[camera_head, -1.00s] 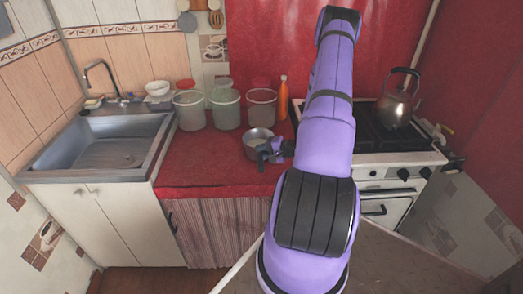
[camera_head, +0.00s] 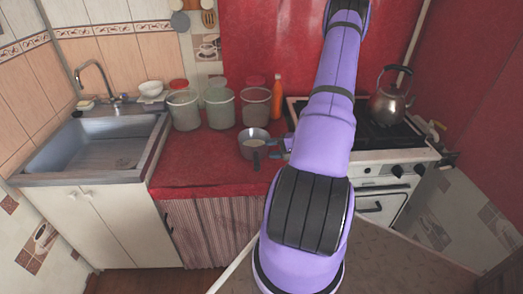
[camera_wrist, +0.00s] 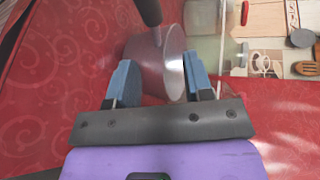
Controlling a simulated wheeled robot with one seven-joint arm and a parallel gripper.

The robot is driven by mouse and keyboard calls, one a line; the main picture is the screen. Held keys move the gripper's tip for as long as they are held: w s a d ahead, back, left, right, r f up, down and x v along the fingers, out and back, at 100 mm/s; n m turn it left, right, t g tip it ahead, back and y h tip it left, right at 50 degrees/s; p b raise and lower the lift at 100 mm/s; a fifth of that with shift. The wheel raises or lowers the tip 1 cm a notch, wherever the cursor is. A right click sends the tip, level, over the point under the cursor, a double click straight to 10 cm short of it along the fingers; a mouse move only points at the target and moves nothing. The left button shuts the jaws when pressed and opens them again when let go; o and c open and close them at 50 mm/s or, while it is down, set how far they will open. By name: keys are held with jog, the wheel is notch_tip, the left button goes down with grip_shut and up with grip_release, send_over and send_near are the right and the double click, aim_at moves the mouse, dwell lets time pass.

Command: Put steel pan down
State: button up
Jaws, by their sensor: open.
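The steel pan (camera_head: 254,138) stands upright on the red counter, left of the stove, with its dark handle (camera_head: 256,160) pointing toward the front. My gripper (camera_head: 281,148) is just right of the pan, partly hidden by my arm. In the wrist view, the pan (camera_wrist: 158,62) shows beyond and between the two blue fingertips of my gripper (camera_wrist: 158,82). The fingers are spread and hold nothing. The pan's handle (camera_wrist: 149,12) shows at the top of the wrist view, clear of the fingers.
Several translucent buckets (camera_head: 221,108) and an orange bottle (camera_head: 277,98) stand behind the pan. A kettle (camera_head: 390,100) sits on the stove (camera_head: 366,160) to the right. The sink (camera_head: 95,145) is to the left. The red counter (camera_head: 190,165) is bare left of the pan.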

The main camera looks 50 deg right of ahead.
jog(key=v, duration=0.4)
jog(key=w+a+r+n+g+y, duration=0.2)
jog(key=w+a+r+n+g, duration=0.25)
jog(key=a+r, duration=0.65)
jog(key=w+a+r+n+g+y, duration=0.25)
jog(key=a+r+n+g, duration=0.25)
jog(key=a+r, duration=0.6)
jog(key=s+a+r+n+g+h, duration=0.25)
jog(key=s+a+r+h, duration=0.2)
jog(key=a+r, duration=0.65)
jog(key=s+a+r+n+t+h, duration=0.3)
jog(key=s+a+r+t+h, duration=0.1)
jog(key=s+r, duration=0.5)
jog(key=shift+s+a+h, duration=0.5)
jog(key=shift+s+a, duration=0.05)
jog(key=shift+a, duration=0.15)
jog(key=shift+c, duration=0.4)
jog(key=shift+d, duration=0.1)
